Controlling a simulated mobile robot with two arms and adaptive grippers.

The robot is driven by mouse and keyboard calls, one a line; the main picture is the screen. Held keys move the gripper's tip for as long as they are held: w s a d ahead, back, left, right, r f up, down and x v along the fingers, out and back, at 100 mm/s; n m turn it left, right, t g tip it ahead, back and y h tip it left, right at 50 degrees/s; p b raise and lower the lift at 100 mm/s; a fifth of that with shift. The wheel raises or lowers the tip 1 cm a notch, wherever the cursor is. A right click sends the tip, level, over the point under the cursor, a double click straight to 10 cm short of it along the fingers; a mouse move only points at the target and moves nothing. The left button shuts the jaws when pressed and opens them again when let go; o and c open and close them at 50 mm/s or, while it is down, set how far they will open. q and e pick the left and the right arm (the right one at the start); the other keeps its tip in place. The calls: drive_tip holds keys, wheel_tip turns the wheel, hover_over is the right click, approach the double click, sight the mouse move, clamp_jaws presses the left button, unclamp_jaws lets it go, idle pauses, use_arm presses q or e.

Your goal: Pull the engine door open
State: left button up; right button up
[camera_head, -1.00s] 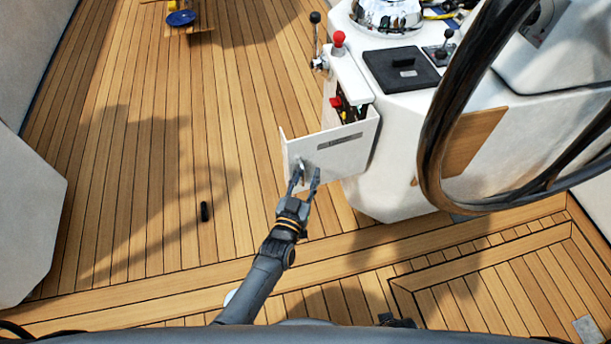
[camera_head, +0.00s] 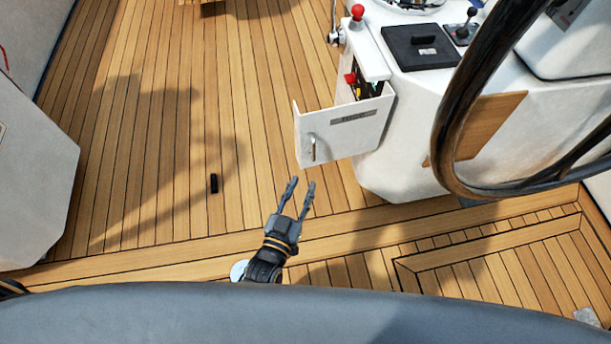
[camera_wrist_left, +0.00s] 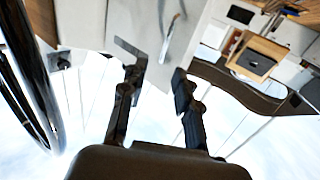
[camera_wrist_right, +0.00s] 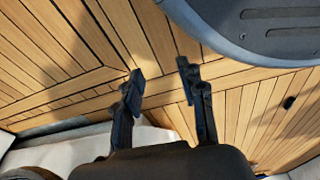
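The engine door (camera_head: 345,133) is a white panel on the side of the white console, standing ajar with a gap at its top showing red and yellow parts inside. Its metal handle (camera_head: 313,149) is near its left edge. My left gripper (camera_head: 299,183) is open and empty, below the handle and apart from it in the head view. In the left wrist view the door (camera_wrist_left: 145,30) and its handle (camera_wrist_left: 170,38) lie beyond the open fingers. My right gripper (camera_wrist_right: 160,80) is open and empty over wooden decking in the right wrist view; the head view does not show it.
The white console (camera_head: 405,150) and a dark steering wheel (camera_head: 447,140) stand to the right. A red-knobbed lever (camera_head: 357,13) rises above the door. A small black object (camera_head: 213,183) lies on the wooden deck.

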use_arm(q)
drive_tip(key=shift+s, duration=0.1)
drive_tip(key=shift+a, duration=0.1)
drive_tip(key=c, duration=0.6)
drive_tip(key=n+b, duration=0.1)
drive_tip(key=n, duration=0.2)
drive_tip(key=a+n+b, duration=0.1)
drive_tip(key=n, duration=0.2)
drive_tip(key=w+n+b, duration=0.1)
drive_tip(key=n, duration=0.3)
drive_tip(key=shift+a+f, duration=0.25)
drive_tip(key=shift+a, duration=0.1)
clamp_jaws()
drive_tip(key=n+b, duration=0.4)
drive_tip(key=n, duration=0.4)
approach(310, 141)
drive_tip(key=x, duration=0.5)
drive_tip(key=shift+w+d, duration=0.1)
drive_tip(key=shift+w, duration=0.35)
use_arm(e)
drive_tip(key=w+r, duration=0.3)
drive_tip(key=r, duration=0.8)
drive_tip(key=w+r+t, duration=0.1)
drive_tip(key=w+r, duration=0.1)
drive_tip(key=r, duration=0.9)
drive_tip(key=shift+w+a, duration=0.3)
drive_tip(key=shift+w, duration=0.1)
